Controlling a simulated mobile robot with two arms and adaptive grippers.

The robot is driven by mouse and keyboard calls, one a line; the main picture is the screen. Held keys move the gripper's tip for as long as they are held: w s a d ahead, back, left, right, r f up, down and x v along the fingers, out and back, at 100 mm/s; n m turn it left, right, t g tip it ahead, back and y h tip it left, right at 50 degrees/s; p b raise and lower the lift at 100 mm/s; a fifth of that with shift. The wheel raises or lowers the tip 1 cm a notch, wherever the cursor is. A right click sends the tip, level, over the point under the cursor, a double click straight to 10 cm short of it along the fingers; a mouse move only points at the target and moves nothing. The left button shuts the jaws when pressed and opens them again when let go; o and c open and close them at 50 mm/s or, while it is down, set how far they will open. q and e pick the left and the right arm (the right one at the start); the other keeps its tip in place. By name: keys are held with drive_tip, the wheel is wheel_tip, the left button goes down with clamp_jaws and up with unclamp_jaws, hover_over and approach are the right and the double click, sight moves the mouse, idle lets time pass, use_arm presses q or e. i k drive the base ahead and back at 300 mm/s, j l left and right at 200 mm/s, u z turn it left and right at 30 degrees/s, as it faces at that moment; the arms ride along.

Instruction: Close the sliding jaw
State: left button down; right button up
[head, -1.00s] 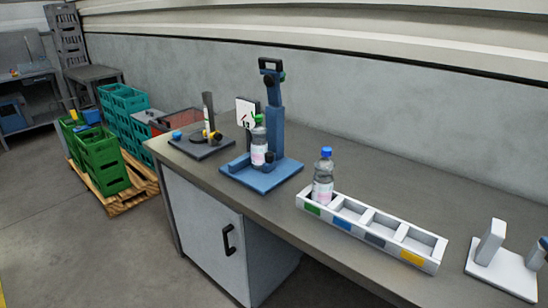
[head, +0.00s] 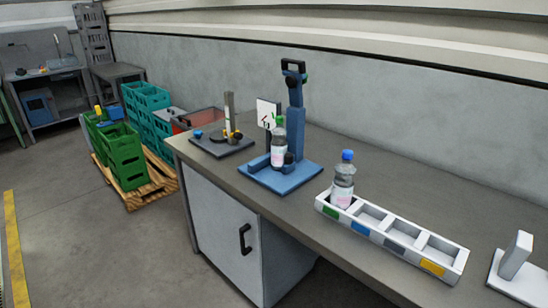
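A blue stand (head: 297,125) with an upright column, a black handle on top and a flat blue base (head: 262,180) is on the workbench. A clear bottle (head: 278,143) with a green cap and pale label stands upright on that base, in front of the column. Low blue blocks and a dark knob (head: 289,158) are beside the bottle. I cannot tell which part is the sliding jaw or how far it is open. A white fixture (head: 515,255) with an upright plate is partly cut off at the right edge. Neither of my grippers is in view.
A white tray (head: 392,252) with coloured labels holds a blue-capped bottle (head: 343,183) in its left compartment; the others look empty. A dark plate with a post (head: 228,118) is left of the stand. Green crates (head: 123,157) sit on a pallet. The bench (head: 415,188) behind the tray is clear.

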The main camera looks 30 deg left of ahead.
sight(290, 166)
drive_tip(key=i+j+u, duration=0.1)
drive_tip(key=u, duration=0.35)
drive_tip(key=i+u, duration=0.2)
drive_tip(key=u, duration=0.25)
drive_tip(key=i+j+u, duration=0.1)
drive_tip(key=u, duration=0.35)
